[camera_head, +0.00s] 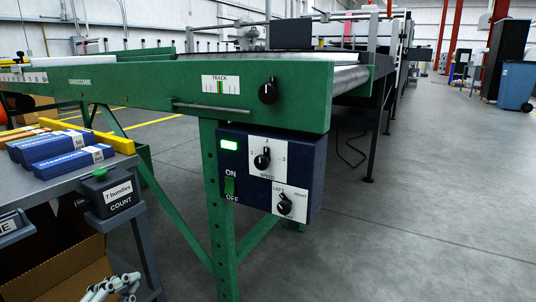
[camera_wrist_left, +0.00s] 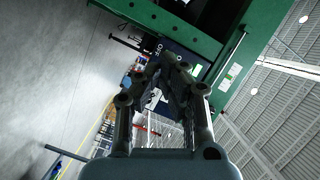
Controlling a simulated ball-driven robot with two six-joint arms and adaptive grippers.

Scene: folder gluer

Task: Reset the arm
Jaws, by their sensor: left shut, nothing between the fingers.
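My left gripper (camera_head: 118,285) shows at the bottom left of the head view, low beside the cardboard box and apart from the machine. It is shut with nothing in it. In the left wrist view its fingers (camera_wrist_left: 168,66) come together in front of the green frame and dark control box. My right gripper is not in view. The green folder gluer frame (camera_head: 130,82) carries a blue control box (camera_head: 240,190) with a lit green lamp, an ON/OFF switch (camera_head: 230,187), a speed knob (camera_head: 262,160) and a left/right knob (camera_head: 285,205). A black knob (camera_head: 268,92) sits beside the TRACK scale (camera_head: 221,85).
A grey cart (camera_head: 70,190) at left holds blue bundles (camera_head: 70,160) beside a yellow bar (camera_head: 95,137). A cardboard box (camera_head: 50,262) is below. The floor at right (camera_head: 430,220) is clear.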

